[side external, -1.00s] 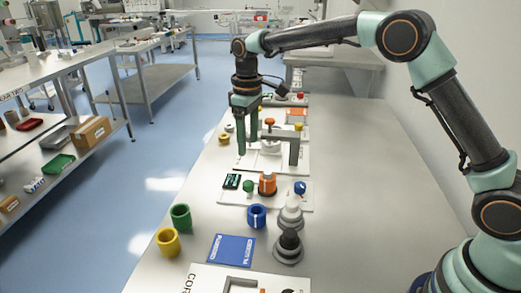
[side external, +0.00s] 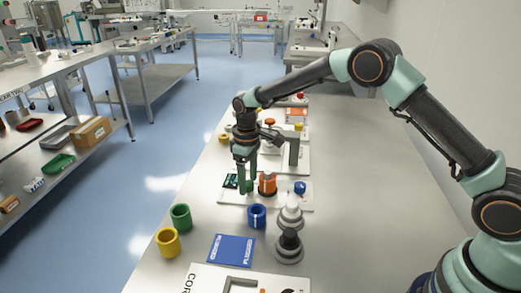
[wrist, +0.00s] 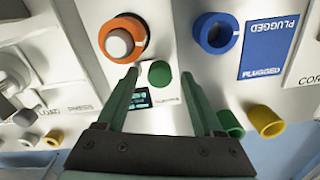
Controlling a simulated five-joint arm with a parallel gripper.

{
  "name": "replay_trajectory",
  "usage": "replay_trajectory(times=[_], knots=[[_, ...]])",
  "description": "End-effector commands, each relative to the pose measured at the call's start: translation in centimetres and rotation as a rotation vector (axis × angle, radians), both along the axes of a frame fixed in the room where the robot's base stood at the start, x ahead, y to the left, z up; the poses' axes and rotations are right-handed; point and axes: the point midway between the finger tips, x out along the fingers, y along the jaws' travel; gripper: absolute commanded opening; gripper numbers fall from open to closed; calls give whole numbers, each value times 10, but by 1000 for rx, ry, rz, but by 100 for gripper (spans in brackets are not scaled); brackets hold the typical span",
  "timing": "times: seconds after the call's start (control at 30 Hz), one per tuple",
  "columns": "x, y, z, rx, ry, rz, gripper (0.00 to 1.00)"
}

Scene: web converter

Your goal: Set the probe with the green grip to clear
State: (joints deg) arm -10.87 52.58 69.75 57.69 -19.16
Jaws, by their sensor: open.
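A small green knob-like grip (side external: 249,187), which I take as the probe's green grip, stands on a white board beside an orange collar. In the wrist view the green grip (wrist: 160,74) shows between my fingertips, with no clear contact. A small label lies by it, too blurred to read. My gripper (side external: 247,185) is open and points down over this grip; its two green fingers partly hide the grip in the side view. In the wrist view my gripper (wrist: 160,77) has a finger on either side. No probe shaft is visible.
The orange collar (side external: 267,186) stands close to the right of my fingers. A dark display (side external: 231,181) is on the left. A blue knob (side external: 300,188), blue ring (side external: 257,215), green cup (side external: 181,217) and yellow cup (side external: 168,242) stand nearby. A blue card (side external: 231,250) lies in front.

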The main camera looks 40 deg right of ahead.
Motion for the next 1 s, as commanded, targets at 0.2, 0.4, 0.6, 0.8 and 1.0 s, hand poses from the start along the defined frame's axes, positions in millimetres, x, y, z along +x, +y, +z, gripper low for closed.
replay_trajectory(times=[0.2, 0.4, 0.6, 0.8, 1.0], knots=[[0, 0, -2, 1, -1, 0, 69], [0, 0, -2, 0, 0, 0, 27], [0, 0, -2, 0, 0, 0, 0], [0, 0, -2, 0, 0, 0, 0], [0, 0, -1, 0, 0, 0, 0]])
